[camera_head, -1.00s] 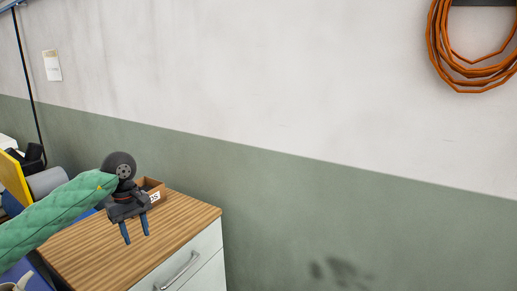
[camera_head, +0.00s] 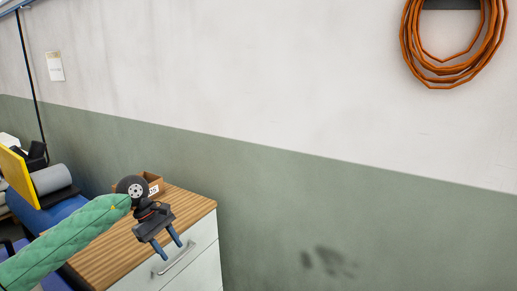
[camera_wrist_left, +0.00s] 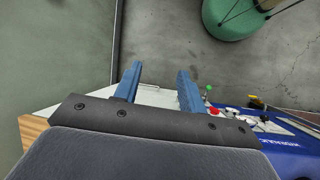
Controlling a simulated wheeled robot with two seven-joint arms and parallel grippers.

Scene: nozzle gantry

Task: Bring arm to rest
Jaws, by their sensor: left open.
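My left arm, in a green quilted sleeve, comes in from the lower left of the head view. Its gripper (camera_head: 167,250) is over the front part of the wooden-topped drawer cabinet (camera_head: 207,204), with its two blue fingers pointing down. In the left wrist view the fingers (camera_wrist_left: 157,88) are apart with nothing between them, and the gripper is open and empty. Beyond the fingers show a white cabinet edge and the grey floor. My right gripper is not in view.
A small cardboard box (camera_head: 153,182) with a label stands at the cabinet's back. A yellow board (camera_head: 18,178) and a grey roll (camera_head: 51,179) are at the left. An orange coiled hose (camera_head: 410,45) hangs on the wall. The right side is clear wall.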

